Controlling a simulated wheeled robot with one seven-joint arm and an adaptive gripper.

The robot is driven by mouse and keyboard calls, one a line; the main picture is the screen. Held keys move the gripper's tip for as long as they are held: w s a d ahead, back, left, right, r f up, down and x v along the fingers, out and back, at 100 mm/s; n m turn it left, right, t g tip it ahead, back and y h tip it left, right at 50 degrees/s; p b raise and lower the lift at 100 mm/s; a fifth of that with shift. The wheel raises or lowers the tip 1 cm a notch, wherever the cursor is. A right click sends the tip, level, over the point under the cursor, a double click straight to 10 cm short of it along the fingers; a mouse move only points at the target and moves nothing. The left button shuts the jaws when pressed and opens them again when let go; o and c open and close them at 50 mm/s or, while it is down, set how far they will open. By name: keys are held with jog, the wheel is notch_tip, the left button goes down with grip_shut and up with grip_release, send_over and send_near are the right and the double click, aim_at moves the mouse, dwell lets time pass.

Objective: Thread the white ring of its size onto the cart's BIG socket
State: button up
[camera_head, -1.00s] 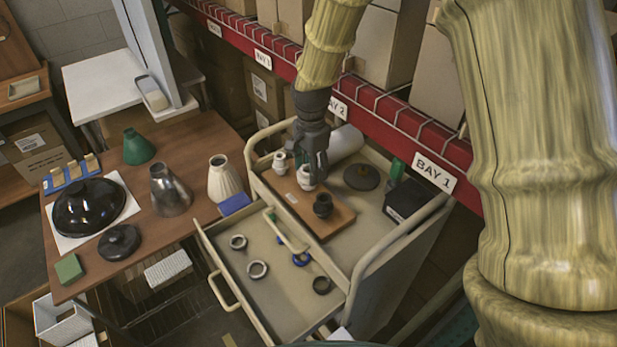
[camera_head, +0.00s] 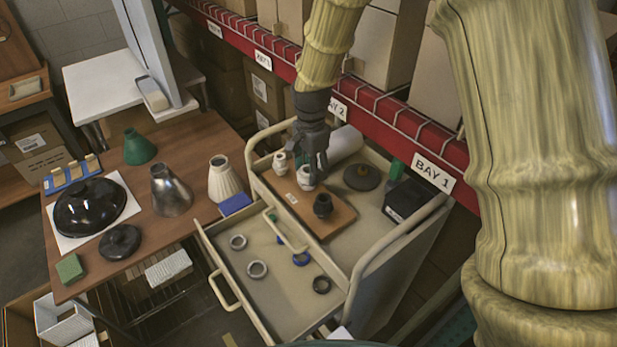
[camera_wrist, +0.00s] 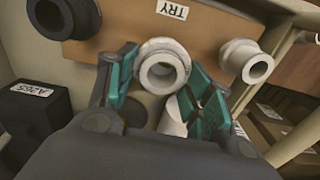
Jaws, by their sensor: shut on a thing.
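On the cart's wooden board (camera_head: 338,221) stand a white socket (camera_head: 281,163) at the left, a middle white socket (camera_head: 306,179) and a black socket (camera_head: 323,204). My gripper (camera_head: 310,171) is low over the middle white socket. In the wrist view, my gripper's teal fingertips (camera_wrist: 162,84) flank a white ring (camera_wrist: 158,47) at that socket. The jaws are shut on this ring. It appears to sit around the socket, but its seating is partly hidden. The other white socket (camera_wrist: 248,62) is to the right and the black socket (camera_wrist: 65,18) is at upper left.
On the cart top are a white roll (camera_head: 346,141), a dark disc (camera_head: 361,177) and a black box (camera_head: 405,198). The red shelf beam (camera_head: 385,128) runs behind.

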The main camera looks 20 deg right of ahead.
jog(key=shift+s+f, duration=0.2)
jog(key=shift+f, duration=0.05)
jog(key=m+p, duration=0.2)
jog(key=m, duration=0.2)
jog(key=shift+s, duration=0.15)
jog(key=shift+f+m+p, duration=0.1)
jog(key=shift+m+p, duration=0.65)
jog(key=shift+m, duration=0.65)
jog(key=shift+s+m, duration=0.1)
jog(key=shift+m, duration=0.2)
jog(key=shift+a+m+p, duration=0.1)
jog(key=shift+m+p, duration=1.1)
jog(key=shift+m, duration=0.2)
jog(key=shift+s+a+m+p, duration=0.1)
jog(key=shift+m+p, duration=1)
jog(key=shift+m, duration=0.3)
jog(key=shift+m, duration=0.4)
